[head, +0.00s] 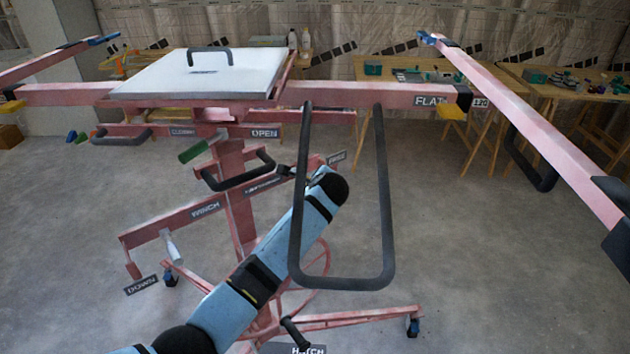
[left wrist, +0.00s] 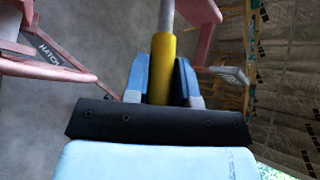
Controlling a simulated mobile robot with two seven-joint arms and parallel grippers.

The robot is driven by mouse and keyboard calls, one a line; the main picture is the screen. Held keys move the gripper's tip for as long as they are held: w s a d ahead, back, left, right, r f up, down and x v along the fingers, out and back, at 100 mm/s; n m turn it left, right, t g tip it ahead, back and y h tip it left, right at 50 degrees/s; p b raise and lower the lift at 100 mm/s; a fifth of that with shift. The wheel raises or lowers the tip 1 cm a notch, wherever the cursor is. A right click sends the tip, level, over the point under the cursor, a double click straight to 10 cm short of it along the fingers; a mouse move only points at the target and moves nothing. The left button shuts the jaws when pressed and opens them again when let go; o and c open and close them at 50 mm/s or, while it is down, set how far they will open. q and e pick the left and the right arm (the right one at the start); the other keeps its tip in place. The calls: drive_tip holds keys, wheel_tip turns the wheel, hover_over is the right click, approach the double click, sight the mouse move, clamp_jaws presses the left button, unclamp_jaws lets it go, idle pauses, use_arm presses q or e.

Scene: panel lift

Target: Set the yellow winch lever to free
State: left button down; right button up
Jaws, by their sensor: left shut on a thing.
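The yellow winch lever (left wrist: 164,55) shows in the left wrist view as a yellow grip on a grey rod. My left gripper (left wrist: 170,72) is shut on the yellow grip, with one blue finger on each side. In the head view my left arm comes in from below and reaches the red lift column; its wrist hides the yellow grip. A label that appears to read FREE (head: 337,157) sits just above the wrist, at the end of a red bar. A WINCH label (head: 206,210) is on the lower red bar. My right gripper is not in view.
A large black loop handle (head: 387,200) hangs close to my left wrist. A lever with a green grip (head: 195,150) is near the OPEN label (head: 264,133). A grey-gripped lever (head: 173,247) is lower left. A white panel (head: 200,80) lies on top. Wooden tables (head: 580,88) stand behind.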

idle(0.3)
use_arm(q)
drive_tip(key=c, duration=0.9)
unclamp_jaws()
drive_tip(key=shift+c, duration=0.2)
drive_tip(key=shift+s, duration=0.2)
drive_tip(key=s+d+b, duration=0.1)
drive_tip(key=s+d, duration=0.3)
drive_tip(key=s, duration=0.8)
drive_tip(key=shift+r, duration=0.4)
